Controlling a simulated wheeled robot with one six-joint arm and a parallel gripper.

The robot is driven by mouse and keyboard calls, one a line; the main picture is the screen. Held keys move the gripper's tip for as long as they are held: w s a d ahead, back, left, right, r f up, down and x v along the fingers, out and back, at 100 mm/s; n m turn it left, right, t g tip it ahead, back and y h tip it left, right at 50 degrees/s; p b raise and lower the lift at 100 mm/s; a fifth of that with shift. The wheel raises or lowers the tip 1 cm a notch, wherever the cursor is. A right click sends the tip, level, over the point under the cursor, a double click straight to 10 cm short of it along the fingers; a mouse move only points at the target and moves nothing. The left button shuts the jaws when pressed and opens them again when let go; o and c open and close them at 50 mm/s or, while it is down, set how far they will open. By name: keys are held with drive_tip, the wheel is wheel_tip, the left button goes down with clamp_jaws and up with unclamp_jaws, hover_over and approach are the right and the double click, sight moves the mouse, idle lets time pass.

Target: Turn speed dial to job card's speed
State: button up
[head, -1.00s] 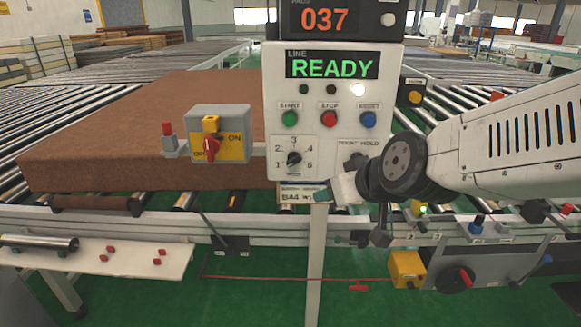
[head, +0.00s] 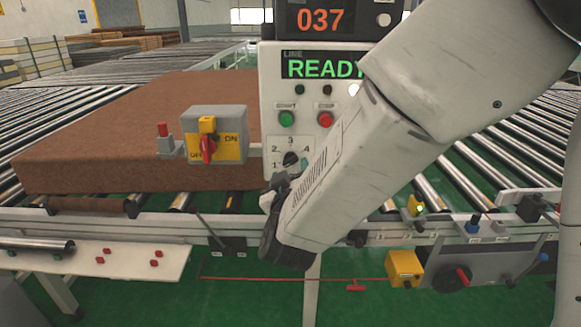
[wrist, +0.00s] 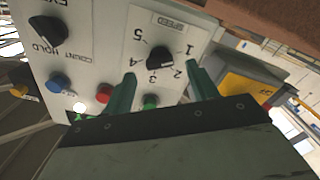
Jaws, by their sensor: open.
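The speed dial (wrist: 160,57) is a black knob on the pale control panel, ringed by the numbers 1 to 5 in the wrist view. It also shows in the head view (head: 291,158), partly covered by my arm. I cannot tell surely which number it points to. My gripper (wrist: 161,72) is open, with its two green fingers spread just short of the dial, one toward each side of it. I see no contact with the knob. The job card is hidden behind my arm in the head view, so its speed cannot be read.
Green start (head: 286,119) and red stop (head: 325,120) buttons sit above the dial. A blue button (wrist: 57,82) and the count/hold knob (wrist: 47,30) are beside it. A yellow-grey switch box (head: 215,135) stands left of the panel, before a brown mattress (head: 110,125).

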sight(291, 164)
drive_tip(key=shift+w+d, duration=0.1)
drive_tip(key=shift+w, duration=1.5)
drive_tip(key=c, duration=1)
